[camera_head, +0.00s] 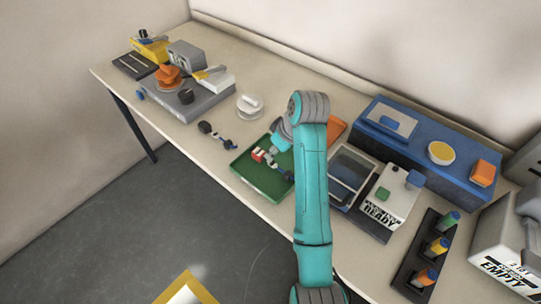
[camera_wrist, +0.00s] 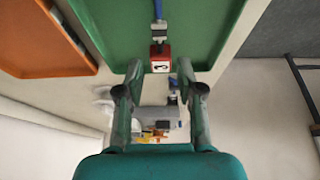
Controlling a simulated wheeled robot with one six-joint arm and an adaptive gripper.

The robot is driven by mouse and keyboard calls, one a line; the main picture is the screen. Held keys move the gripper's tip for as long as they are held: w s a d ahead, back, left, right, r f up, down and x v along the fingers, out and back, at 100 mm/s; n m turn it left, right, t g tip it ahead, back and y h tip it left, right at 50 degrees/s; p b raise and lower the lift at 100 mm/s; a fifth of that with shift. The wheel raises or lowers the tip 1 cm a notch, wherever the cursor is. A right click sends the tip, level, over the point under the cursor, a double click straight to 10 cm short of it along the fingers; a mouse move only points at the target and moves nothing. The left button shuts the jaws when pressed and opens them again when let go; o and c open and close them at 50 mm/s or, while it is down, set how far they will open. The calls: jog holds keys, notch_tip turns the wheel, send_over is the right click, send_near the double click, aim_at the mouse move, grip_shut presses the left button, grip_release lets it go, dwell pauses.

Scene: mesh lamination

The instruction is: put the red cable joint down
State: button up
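The red cable joint (camera_wrist: 160,50) is a small block with a white label in the wrist view, with a blue cable running from it. It lies at the near rim of the green tray (camera_wrist: 105,25). In the head view the red joint (camera_head: 257,156) is at the tray's upper left part, just left of my gripper (camera_head: 274,154). In the wrist view my gripper (camera_wrist: 159,72) has its fingers apart on either side of the joint, with gaps visible between. Whether the joint touches the tray floor is hard to tell.
A dark connector with a blue part (camera_head: 219,136) lies on the table left of the green tray (camera_head: 250,178). A white spool (camera_head: 249,106) stands behind it. An orange tray (camera_wrist: 35,40) is beside the green one. A grey-framed box (camera_head: 352,174) stands right of my arm.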

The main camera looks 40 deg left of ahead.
aim_at(280, 169)
jog(key=shift+v, duration=2.55)
